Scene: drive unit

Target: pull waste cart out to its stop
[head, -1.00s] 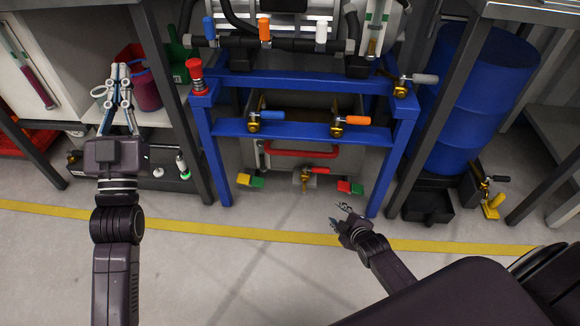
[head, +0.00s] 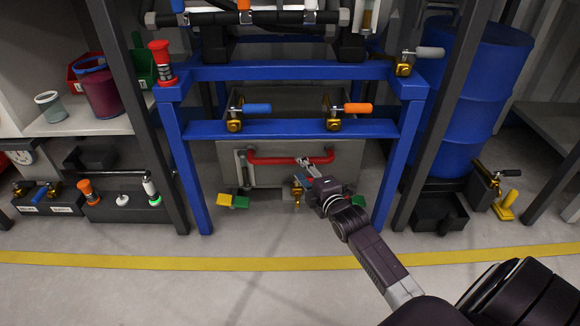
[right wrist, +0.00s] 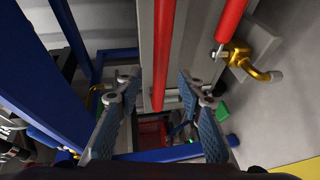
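The waste cart (head: 235,168) is a grey box under the blue frame, with a red bar handle (head: 270,159) across its front. My right gripper (head: 308,166) is at the right part of this handle. In the right wrist view the red handle (right wrist: 164,50) runs between the two spread fingers of my right gripper (right wrist: 157,88), with room visible on both sides. The gripper is open; I cannot tell whether a finger touches the bar. My right arm hides part of the cart's lower right. My left gripper is out of view.
The blue frame (head: 290,129) stands around the cart, with blue-handled and orange-handled brass valves on its crossbar. A brass valve (head: 297,195) sits low before the cart; it also shows in the right wrist view (right wrist: 240,57). Floor in front is clear.

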